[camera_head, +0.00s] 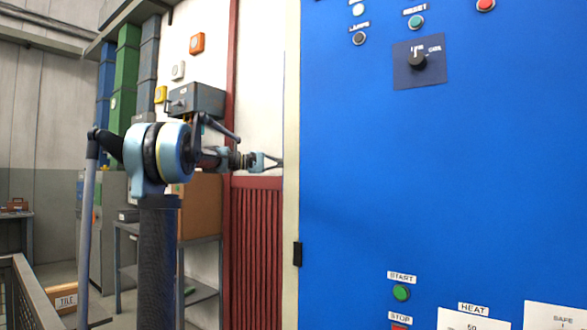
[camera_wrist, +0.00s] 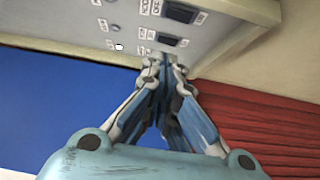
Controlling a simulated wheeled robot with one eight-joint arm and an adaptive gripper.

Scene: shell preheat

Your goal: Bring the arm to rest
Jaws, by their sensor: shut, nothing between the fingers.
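My gripper (camera_head: 279,162) is in the head view at mid-height, near the left edge frame of a large blue cabinet (camera_head: 440,190). My arm reaches toward it from the left. In the wrist view the light-blue fingers of my gripper (camera_wrist: 163,68) meet at their tips, with nothing between them. A grey panel with labels and dark switches (camera_wrist: 125,22) shows beyond the tips in the wrist view. I cannot tell whether the fingertips touch anything.
The cabinet carries a dark rotary knob (camera_head: 418,60) and a green START button (camera_head: 401,292). A dark red ribbed panel (camera_head: 256,240) is below my gripper. A shelf table (camera_head: 200,240) with a brown box stands behind my arm. A railing (camera_head: 32,290) is at lower left.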

